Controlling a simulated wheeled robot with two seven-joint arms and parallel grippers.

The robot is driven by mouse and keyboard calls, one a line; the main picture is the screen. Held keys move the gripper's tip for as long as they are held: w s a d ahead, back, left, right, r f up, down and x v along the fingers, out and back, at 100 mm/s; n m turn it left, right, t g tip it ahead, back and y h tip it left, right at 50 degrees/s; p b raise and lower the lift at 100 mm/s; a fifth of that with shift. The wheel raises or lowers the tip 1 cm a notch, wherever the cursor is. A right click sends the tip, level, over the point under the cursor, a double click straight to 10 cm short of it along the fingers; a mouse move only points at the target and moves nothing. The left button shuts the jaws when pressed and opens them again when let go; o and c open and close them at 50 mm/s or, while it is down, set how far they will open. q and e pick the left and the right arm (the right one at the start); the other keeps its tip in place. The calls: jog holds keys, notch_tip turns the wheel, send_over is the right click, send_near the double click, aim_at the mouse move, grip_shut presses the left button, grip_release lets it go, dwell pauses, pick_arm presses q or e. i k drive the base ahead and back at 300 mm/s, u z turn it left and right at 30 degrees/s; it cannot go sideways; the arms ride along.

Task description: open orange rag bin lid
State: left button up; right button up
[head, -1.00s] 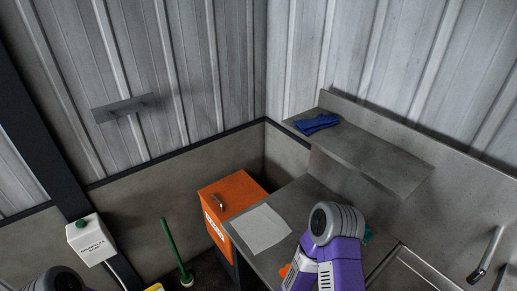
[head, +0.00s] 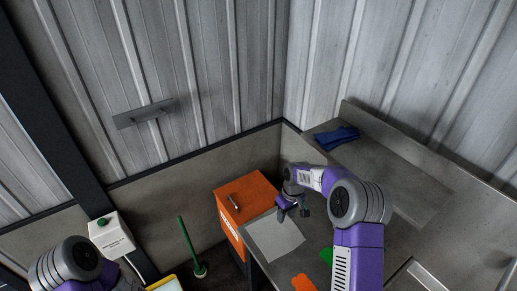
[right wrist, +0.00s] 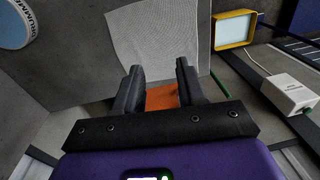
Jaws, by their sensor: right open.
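The orange rag bin (head: 228,232) stands at the left end of the counter. Its flat orange lid (head: 252,193) is closed and has a small metal handle (head: 234,202). My right gripper (head: 293,211) is open and empty, above the counter to the right of the bin and apart from the handle. In the right wrist view, the open fingers (right wrist: 158,80) frame an orange patch (right wrist: 162,98); I cannot tell which orange thing it is. My left gripper is out of view; only part of that arm shows at the lower left.
A pale sheet (head: 270,240) lies on the counter beside the bin. A blue cloth (head: 337,138) lies on the raised shelf (head: 380,175). A green-handled brush (head: 188,245) stands left of the bin. Orange (head: 303,283) and green items lie on the counter.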

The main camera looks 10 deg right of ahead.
aim_at(248, 196)
jog(key=i, duration=1.25)
